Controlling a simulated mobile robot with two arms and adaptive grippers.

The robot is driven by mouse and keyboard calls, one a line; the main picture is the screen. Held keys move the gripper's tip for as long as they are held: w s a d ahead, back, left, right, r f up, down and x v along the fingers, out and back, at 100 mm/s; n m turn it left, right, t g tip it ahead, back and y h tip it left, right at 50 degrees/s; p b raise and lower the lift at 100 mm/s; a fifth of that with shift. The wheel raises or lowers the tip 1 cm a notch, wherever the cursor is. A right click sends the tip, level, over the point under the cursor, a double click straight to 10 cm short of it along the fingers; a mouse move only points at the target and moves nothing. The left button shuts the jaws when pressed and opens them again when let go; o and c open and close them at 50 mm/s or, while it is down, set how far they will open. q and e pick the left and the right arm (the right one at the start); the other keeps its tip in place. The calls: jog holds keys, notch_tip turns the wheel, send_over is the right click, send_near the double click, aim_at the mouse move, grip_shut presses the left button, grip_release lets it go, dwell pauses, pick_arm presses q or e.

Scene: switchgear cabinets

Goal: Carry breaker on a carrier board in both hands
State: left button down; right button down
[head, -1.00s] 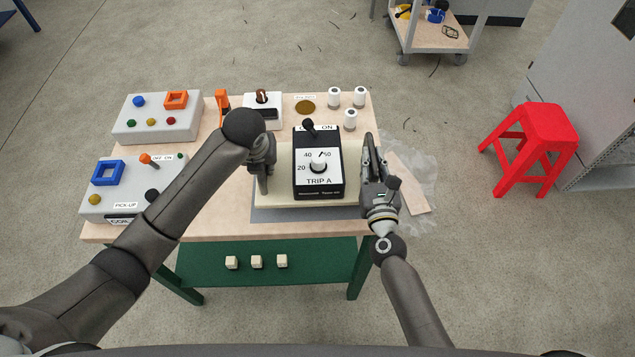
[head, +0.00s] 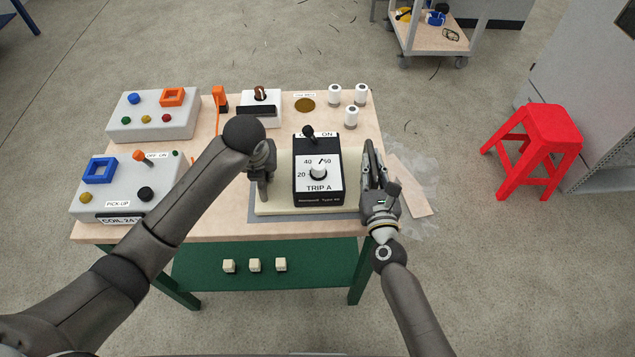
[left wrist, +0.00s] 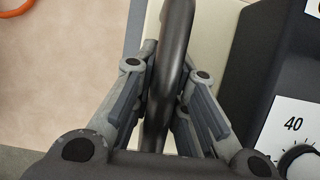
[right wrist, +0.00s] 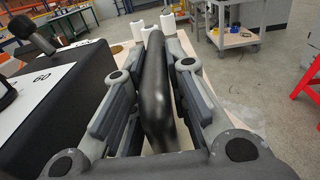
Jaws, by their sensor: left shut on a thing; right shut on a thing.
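The breaker (head: 318,185) is a dark box with a white TRIP A dial face and a black toggle on top. My left gripper (head: 262,185) is at the board's left end, shut on a black bar handle (left wrist: 170,65). My right gripper (head: 369,165) is at the right end, shut on a second black handle (right wrist: 157,90). The breaker's side also shows in the left wrist view (left wrist: 262,70) and the right wrist view (right wrist: 75,90). The board's underside is hidden.
A grey mat (head: 345,216) shows under the board on the wooden table (head: 220,228). Two grey control boxes (head: 155,118) stand left, and white cylinders (head: 351,117) stand behind right. A red stool (head: 540,140) stands on the floor to the right.

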pick_arm(q)
jog(key=c, duration=1.9)
grip_release()
jog(key=shift+f, duration=0.2)
pick_arm(e)
jog(key=c, duration=1.9)
grip_release()
jog(key=shift+f, duration=0.2)
pick_arm(q)
jog(key=o, duration=0.5)
jog(key=shift+s+r, duration=0.25)
jog(key=shift+r, duration=0.05)
jog(key=shift+c, duration=0.2)
pick_arm(e)
jog(key=o, duration=0.5)
jog(key=shift+s+r, duration=0.25)
pick_arm(q)
jog(key=shift+s, duration=0.1)
pick_arm(e)
jog(key=shift+s, duration=0.1)
